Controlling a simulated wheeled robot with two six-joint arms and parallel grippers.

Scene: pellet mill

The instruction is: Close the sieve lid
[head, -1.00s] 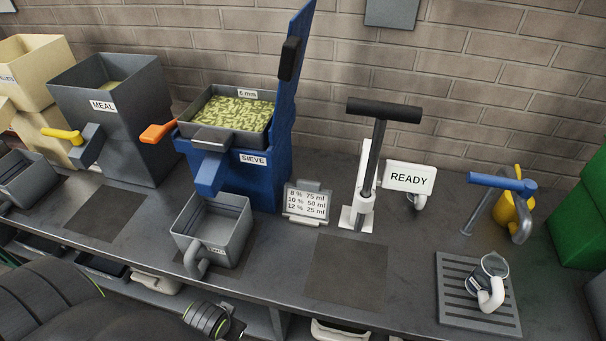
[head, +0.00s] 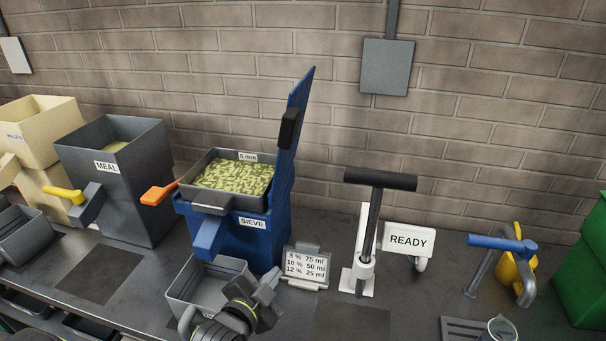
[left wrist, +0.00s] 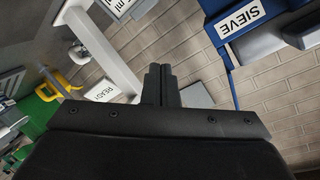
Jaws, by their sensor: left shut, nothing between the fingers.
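The blue sieve (head: 255,240) stands on the bench, its grey tray of green-yellow pellets (head: 235,176) uncovered. The blue sieve lid (head: 295,120) stands raised, almost upright, at the tray's right side, with a black handle (head: 289,128) on it. My left gripper (head: 268,282) is low in front of the sieve, beside the grey bin under the chute, below and apart from the lid. It is shut and empty. In the left wrist view its fingers (left wrist: 161,85) are together, with the sieve's label (left wrist: 240,17) at upper right. My right gripper is out of view.
A grey bin (head: 190,292) stands under the sieve chute. An orange lever (head: 158,193) sticks out left of the sieve. A ratio card (head: 305,265), a white stand with a black T-handle (head: 380,180) and a READY sign (head: 408,240) are to the right. A meal hopper (head: 125,190) is left.

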